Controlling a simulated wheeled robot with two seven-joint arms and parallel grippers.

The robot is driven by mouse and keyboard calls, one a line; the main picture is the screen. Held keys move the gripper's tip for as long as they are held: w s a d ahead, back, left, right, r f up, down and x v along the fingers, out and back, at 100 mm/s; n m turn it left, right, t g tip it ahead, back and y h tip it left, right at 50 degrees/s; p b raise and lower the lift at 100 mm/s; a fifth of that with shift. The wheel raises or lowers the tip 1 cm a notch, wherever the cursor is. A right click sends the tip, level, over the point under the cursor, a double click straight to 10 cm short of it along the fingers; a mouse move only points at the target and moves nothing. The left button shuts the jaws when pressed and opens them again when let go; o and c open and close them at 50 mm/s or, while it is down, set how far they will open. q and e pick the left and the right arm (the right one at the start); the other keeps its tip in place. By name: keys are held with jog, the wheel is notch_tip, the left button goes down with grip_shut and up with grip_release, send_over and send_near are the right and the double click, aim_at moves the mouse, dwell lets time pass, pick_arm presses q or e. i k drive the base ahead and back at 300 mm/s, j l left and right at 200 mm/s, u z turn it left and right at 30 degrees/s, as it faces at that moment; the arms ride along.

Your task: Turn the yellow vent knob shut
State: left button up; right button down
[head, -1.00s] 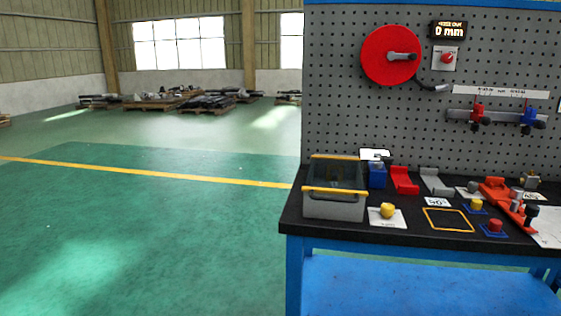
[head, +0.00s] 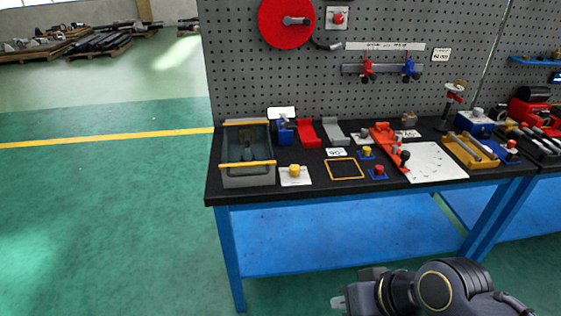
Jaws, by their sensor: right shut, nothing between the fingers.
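A yellow knob (head: 294,169) sits on a white plate at the front left of the black bench top, just right of the grey bin. A second, smaller yellow knob (head: 367,151) sits on a blue base further right and back. The plate's lettering is too small to read, so I cannot tell which is the vent knob. My right gripper (head: 338,302) is low at the bottom of the head view, in front of the bench and well apart from both knobs. It is shut and empty. My left gripper is out of view.
The grey bin (head: 248,177) with yellow edges stands left of the larger knob. A yellow-framed square (head: 345,169), a red knob (head: 378,171) and an orange clamp tool (head: 385,135) lie to the right. A pegboard (head: 240,70) rises behind.

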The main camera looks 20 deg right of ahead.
aim_at(293, 169)
jog(key=i+l, duration=0.25)
jog(key=i+l+u, duration=0.1)
jog(key=l, duration=0.35)
jog(key=i+l, duration=0.35)
jog(key=u, duration=0.05)
